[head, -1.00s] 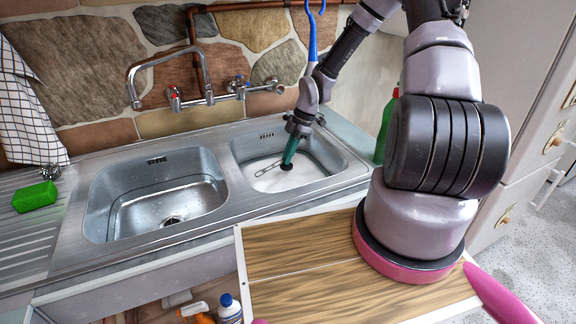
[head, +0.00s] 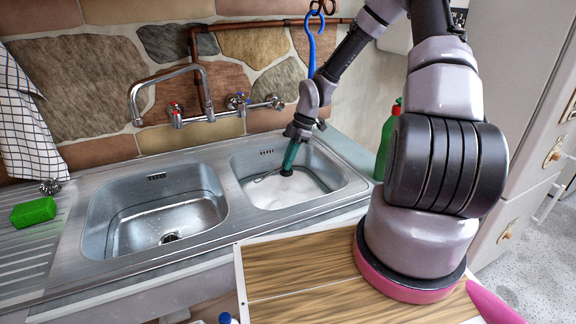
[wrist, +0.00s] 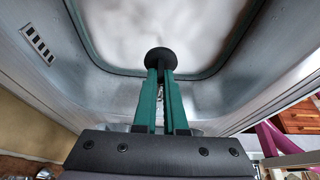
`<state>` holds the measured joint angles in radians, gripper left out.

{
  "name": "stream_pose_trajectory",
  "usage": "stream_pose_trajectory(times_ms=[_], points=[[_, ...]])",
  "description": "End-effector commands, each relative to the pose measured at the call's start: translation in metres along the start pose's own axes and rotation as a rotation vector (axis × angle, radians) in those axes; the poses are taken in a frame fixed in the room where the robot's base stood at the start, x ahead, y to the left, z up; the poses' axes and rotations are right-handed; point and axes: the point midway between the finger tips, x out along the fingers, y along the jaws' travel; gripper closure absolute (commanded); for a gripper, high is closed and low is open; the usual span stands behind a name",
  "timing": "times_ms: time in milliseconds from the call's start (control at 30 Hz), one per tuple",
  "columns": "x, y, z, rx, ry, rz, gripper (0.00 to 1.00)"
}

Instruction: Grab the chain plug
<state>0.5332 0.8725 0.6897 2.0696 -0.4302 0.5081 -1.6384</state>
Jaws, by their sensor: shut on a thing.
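My gripper (head: 289,166) has teal fingers and points down into the right basin. In the wrist view the fingers (wrist: 158,80) are shut on the round black plug (wrist: 158,59) at their tips. In the head view the plug (head: 286,172) shows as a small dark disc just under the fingertips, above the white suds. A bit of the chain (wrist: 160,91) shows between the fingers in the wrist view. A thin line of chain (head: 264,177) also runs left from the plug in the head view.
The right basin holds white suds (head: 285,190); the left basin (head: 165,222) looks empty. Taps (head: 207,113) stand behind the sink. A green bottle (head: 387,143) is right of the sink. A green sponge (head: 33,212) lies on the left drainer.

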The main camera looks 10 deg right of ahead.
Motion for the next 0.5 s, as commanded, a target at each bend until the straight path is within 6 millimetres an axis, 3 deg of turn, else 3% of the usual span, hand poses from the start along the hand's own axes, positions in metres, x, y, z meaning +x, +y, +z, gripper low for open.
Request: stream_pose_trajectory(times_ms=[267, 500], points=[[-0.002, 0.0, -0.001, 0.0, 0.0, 0.001, 1.0], [-0.02, 0.0, -0.008, 0.0, -0.001, 0.002, 1.0]])
